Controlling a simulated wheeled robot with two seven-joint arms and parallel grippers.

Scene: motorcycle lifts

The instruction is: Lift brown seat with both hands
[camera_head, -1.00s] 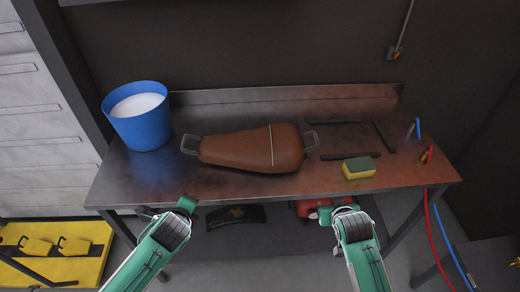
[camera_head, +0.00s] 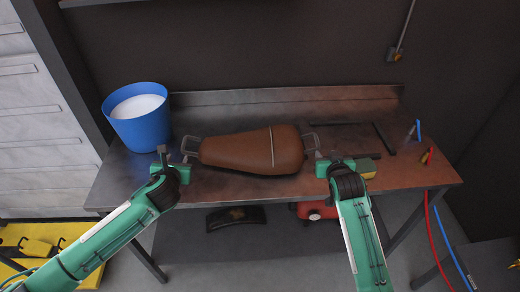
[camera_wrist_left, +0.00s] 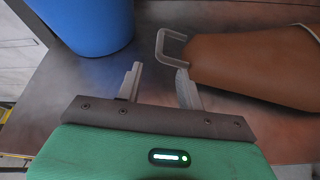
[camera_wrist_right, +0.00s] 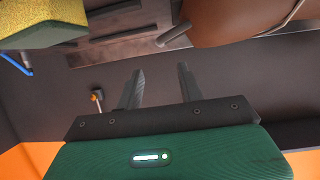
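The brown seat (camera_head: 240,149) lies flat on the metal workbench, with a grey handle at each end. Its left handle (camera_head: 189,146) is just beyond the fingertips of my left gripper (camera_head: 174,156). In the left wrist view, the open fingers (camera_wrist_left: 158,82) are empty, and the handle (camera_wrist_left: 172,47) is ahead of the right finger. My right gripper (camera_head: 335,158) is by the seat's right end and partly hides that handle (camera_head: 309,142). In the right wrist view its fingers (camera_wrist_right: 160,84) are open and empty, with the handle (camera_wrist_right: 174,34) apart from them.
A blue bucket (camera_head: 138,125) with white contents stands left of the seat. A yellow-green sponge (camera_head: 366,167) is partly hidden by my right gripper. Dark bars (camera_head: 384,138) and small tools (camera_head: 427,155) lie at right. The bench (camera_head: 225,190) is bare in front of the seat.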

